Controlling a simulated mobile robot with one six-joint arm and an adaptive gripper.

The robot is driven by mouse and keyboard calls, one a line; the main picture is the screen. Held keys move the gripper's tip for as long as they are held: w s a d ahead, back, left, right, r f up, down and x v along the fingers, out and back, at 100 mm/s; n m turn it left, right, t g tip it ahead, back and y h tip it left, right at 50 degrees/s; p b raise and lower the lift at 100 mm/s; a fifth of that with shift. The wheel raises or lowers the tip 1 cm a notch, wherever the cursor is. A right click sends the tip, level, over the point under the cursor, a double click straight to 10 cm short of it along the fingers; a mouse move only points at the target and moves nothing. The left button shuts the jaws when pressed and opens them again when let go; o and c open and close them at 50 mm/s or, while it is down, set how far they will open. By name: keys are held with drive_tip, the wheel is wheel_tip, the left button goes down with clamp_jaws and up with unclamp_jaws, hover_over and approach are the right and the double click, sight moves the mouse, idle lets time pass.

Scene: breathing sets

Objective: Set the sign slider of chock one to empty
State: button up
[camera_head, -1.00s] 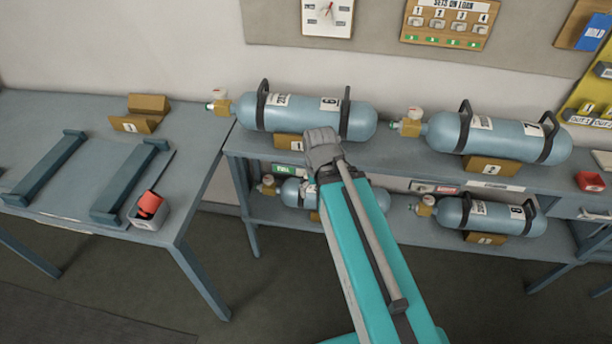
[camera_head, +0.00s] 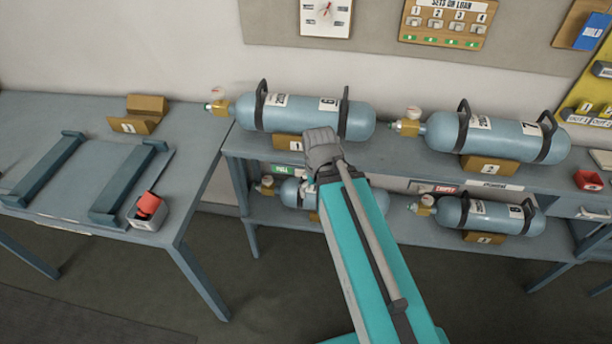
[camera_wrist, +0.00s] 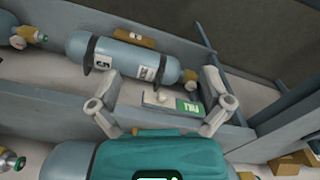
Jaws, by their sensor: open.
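Chock one (camera_head: 290,142) is an ochre block marked 1 on the upper shelf, under a blue cylinder (camera_head: 300,115). Its sign (camera_head: 281,169) on the shelf edge below shows a green FULL field; my arm hides the sign's right part. In the wrist view the sign (camera_wrist: 187,107) shows the green field, with a pale slider knob (camera_wrist: 163,97) beside it on the left. My gripper (camera_wrist: 163,105) is open and empty, its fingers apart on either side of the sign. The fingertips cannot be made out in the head view. Contact with the knob cannot be told.
Another blue cylinder (camera_wrist: 125,57) lies on the lower shelf behind the sign. Chock two (camera_head: 490,165) bears a cylinder at the right, with a red-marked sign (camera_head: 447,189) below. A table (camera_head: 95,215) with a cradle and an empty chock (camera_head: 138,118) stands at left.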

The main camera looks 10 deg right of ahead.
drive_tip(key=shift+w+d, duration=0.1)
drive_tip(key=shift+w, duration=0.05)
drive_tip(key=c, duration=0.4)
drive_tip(key=shift+w+m, duration=0.2)
drive_tip(key=shift+m, duration=0.3)
drive_tip(key=shift+c, duration=1.3)
drive_tip(key=shift+w+d+f+m+y, duration=0.1)
drive_tip(key=shift+w+d+m+y, duration=0.25)
drive_tip(key=shift+w+m, duration=0.45)
drive_tip(key=c, duration=0.4)
drive_tip(key=w+d+m, duration=0.1)
drive_tip(key=m, duration=0.1)
drive_tip(key=w+d+m+y, duration=0.1)
drive_tip(key=m, duration=0.2)
drive_tip(key=w+d+m, duration=0.1)
drive_tip(key=w+m, duration=0.1)
drive_tip(key=m, duration=0.1)
drive_tip(key=shift+d+f+b, duration=0.1)
drive_tip(key=shift+b, duration=0.25)
clamp_jaws()
drive_tip(key=w+d+m+t+y, duration=0.1)
drive_tip(key=w+d+m, duration=0.4)
drive_tip(key=m, duration=0.7)
drive_tip(key=shift+w+d+t+y+b, duration=0.3)
drive_tip(key=shift+d+t+y+b, duration=0.1)
drive_tip(key=shift+d+y, duration=0.2)
